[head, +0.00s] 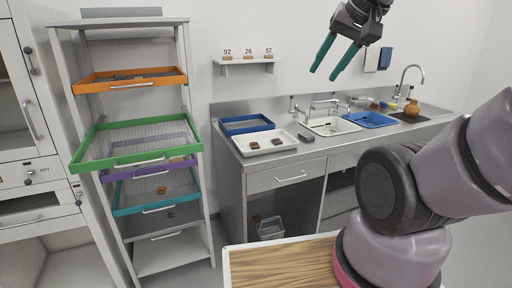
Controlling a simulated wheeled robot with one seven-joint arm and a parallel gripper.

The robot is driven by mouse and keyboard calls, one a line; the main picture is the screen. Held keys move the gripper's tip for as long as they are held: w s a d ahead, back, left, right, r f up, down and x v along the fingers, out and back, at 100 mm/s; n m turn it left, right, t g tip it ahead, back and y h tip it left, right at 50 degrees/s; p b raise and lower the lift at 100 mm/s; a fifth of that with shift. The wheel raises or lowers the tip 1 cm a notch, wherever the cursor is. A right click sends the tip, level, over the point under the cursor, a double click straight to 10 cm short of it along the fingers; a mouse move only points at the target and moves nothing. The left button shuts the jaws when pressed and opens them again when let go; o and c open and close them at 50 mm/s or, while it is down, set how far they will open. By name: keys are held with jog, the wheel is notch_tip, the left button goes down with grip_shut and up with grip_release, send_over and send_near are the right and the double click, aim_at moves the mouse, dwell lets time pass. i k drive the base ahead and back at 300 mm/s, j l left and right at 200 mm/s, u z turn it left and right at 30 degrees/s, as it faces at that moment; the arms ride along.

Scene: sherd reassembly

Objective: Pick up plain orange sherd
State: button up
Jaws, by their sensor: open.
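No sherd can be singled out with certainty as the plain orange one at this size. A small orange-brown sherd (161,190) lies in the teal mesh tray (150,209) on the left rack. Two small brown-red sherds, one on the left (254,145) and one on the right (277,141), lie apart in the white tray (248,136) on the counter. My gripper (325,75) is raised high at the upper right, in front of the wall. Its teal fingers are apart, with nothing between them, well away from all these sherds.
The rack's orange tray (130,84) and pulled-out green tray (138,163) jut forward. A blue tray (246,124), sinks, faucets and an orange-brown pot (411,108) line the counter. Small pieces sit on the numbered wall shelf (245,62). A wooden surface (285,265) is clear in front.

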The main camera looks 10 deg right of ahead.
aim_at(254, 145)
jog(key=i+l, duration=0.25)
jog(key=i, duration=0.25)
jog(key=i+l, duration=0.2)
jog(key=i, duration=0.35)
jog(key=i+l+z, duration=0.1)
jog(key=i+l, duration=0.15)
jog(key=i, duration=0.25)
